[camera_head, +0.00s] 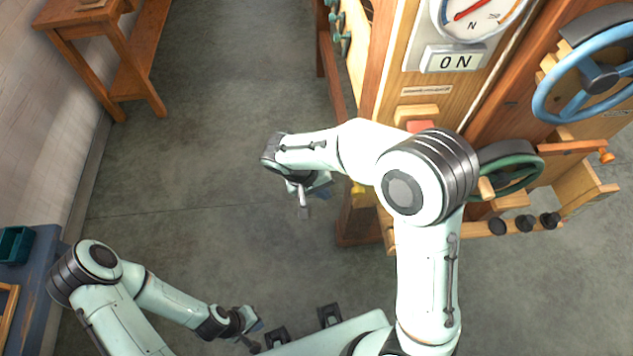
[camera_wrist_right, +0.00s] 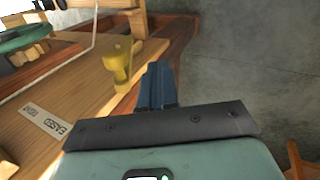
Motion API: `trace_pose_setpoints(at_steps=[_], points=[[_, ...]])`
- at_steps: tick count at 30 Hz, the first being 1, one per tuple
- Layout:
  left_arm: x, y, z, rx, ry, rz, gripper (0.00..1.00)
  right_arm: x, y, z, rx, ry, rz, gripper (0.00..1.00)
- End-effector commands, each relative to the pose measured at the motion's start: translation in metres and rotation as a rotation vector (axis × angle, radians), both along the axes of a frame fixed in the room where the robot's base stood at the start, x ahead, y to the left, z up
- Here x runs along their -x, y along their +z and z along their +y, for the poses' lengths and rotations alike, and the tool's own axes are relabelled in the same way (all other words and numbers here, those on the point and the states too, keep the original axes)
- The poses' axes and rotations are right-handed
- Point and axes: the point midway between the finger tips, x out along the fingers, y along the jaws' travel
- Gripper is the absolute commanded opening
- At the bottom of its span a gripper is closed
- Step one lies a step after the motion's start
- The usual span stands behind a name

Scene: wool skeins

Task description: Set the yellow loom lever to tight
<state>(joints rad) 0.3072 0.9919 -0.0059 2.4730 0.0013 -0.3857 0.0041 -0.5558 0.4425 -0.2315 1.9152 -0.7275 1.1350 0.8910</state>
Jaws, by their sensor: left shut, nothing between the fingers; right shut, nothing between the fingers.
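The yellow loom lever (camera_wrist_right: 118,62) stands out from the wooden loom panel in the right wrist view, left of my fingers. In the head view only a bit of yellow (camera_head: 358,190) shows beside my right arm, which hides the rest. A label plate (camera_wrist_right: 45,122) on the panel reads EASED, upside down, with a second word too small to read surely. My right gripper (camera_wrist_right: 157,85) is shut and empty, close to the lever, with a small gap in the picture. It also shows in the head view (camera_head: 304,207). My left gripper (camera_head: 250,340) is shut and empty at the lower left, far from the loom.
The loom carries a dial (camera_head: 478,15), an ON sign (camera_head: 455,60), a blue wheel (camera_head: 592,78), a green wheel (camera_head: 512,168) and several dark knobs (camera_head: 524,223). A wooden table (camera_head: 90,25) stands at the upper left. The floor (camera_head: 210,130) between is clear.

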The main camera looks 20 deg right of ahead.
Motion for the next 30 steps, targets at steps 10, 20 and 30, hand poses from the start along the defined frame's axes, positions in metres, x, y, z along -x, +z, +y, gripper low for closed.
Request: trace_pose_setpoints(at_steps=[10,20,30], points=[[-0.006,0.008,0.0,0.0,0.0,-0.007,0.0,0.004,-0.016,-0.041,-0.001,-0.002,-0.002,0.0],[-0.006,0.009,0.0,0.0,0.0,-0.007,0.0,0.006,-0.016,-0.049,-0.001,0.0,-0.001,0.0],[-0.007,0.009,0.0,0.0,0.0,-0.008,0.0,0.009,-0.006,-0.064,-0.063,-0.009,-0.015,0.0]])
